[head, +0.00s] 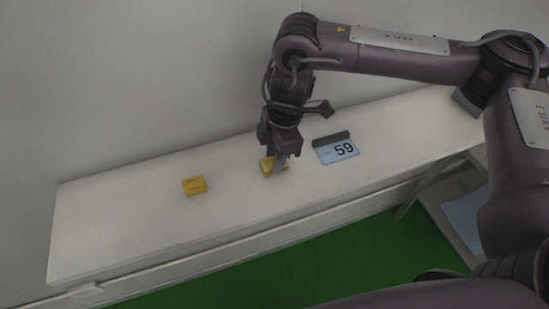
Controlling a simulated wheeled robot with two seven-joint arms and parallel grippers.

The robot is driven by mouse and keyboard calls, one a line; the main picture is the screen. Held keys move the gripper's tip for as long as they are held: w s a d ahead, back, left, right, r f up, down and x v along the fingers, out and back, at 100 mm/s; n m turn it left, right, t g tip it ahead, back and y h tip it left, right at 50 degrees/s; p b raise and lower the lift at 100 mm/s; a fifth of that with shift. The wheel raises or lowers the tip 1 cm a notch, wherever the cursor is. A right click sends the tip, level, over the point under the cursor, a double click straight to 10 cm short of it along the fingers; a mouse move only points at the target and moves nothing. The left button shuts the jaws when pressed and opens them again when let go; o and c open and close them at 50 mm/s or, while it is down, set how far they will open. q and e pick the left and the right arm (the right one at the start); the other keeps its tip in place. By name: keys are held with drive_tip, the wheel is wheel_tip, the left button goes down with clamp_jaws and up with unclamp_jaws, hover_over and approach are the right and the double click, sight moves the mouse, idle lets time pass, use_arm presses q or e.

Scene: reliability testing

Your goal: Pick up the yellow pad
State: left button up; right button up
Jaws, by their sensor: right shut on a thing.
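A yellow pad (267,165) is at the middle of the white table, under my right gripper (278,168). My right gripper points down and is shut on this pad; its fingers hide part of it. I cannot tell whether the pad touches the table or is slightly above it. A second yellow block-like thing (194,185) with dark marks lies on the table to the left, apart from the gripper. My left gripper is not in the picture.
The long white table (120,222) stands against a grey wall. A blue card marked 59 (338,151) with a dark bar (331,138) behind it lies right of the gripper. The table's left part is mostly clear. Green floor (330,258) shows in front.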

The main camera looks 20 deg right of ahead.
wheel_tip(320, 180, up, 20)
drive_tip(key=p, duration=0.1)
idle(0.4)
